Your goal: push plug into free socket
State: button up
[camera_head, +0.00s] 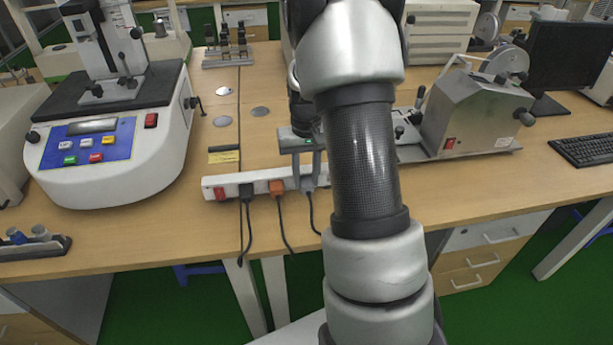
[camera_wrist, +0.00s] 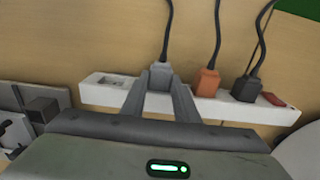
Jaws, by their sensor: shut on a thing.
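A white power strip (camera_head: 233,181) lies on the wooden table near its front edge. It also shows across the wrist view (camera_wrist: 96,95). My gripper (camera_head: 304,182) is shut on a grey plug (camera_wrist: 161,76) with a dark cord, at the strip. In the head view the grey plug (camera_head: 308,184) shows between the fingertips. It appears at or in a socket; how deep it sits I cannot tell. An orange plug (camera_head: 277,187) and a black plug (camera_head: 246,191) sit in the strip to its left. In the wrist view, a socket area (camera_wrist: 112,82) shows left of the grey plug.
A red switch (camera_head: 220,193) is at the strip's left end. A white machine with a blue panel (camera_head: 97,143) stands left, and a grey machine (camera_head: 470,115) stands right. Cords hang over the table's front edge. Bare table (camera_head: 262,140) lies behind the strip.

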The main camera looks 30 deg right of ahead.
jog(key=shift+w, duration=0.1)
jog(key=o, duration=1.2)
jog(key=shift+r, duration=0.1)
notch_tip(320, 180, up, 17)
jog(key=p, duration=0.4)
jog(key=s+a+r+n+t, duration=0.1)
jog(key=s+a+r+t, duration=0.2)
jog(key=s+a+r, duration=0.55)
jog(key=s+a+n+t, duration=0.1)
jog(key=s+a, duration=0.2)
jog(key=s, duration=0.4)
jog(key=s+a+n+t, duration=0.1)
jog(key=s+a+t, duration=0.15)
jog(key=s, duration=0.35)
notch_tip(320, 180, up, 17)
jog(key=p, duration=1.5)
jog(key=shift+g+p, duration=0.3)
jog(key=shift+g, duration=0.15)
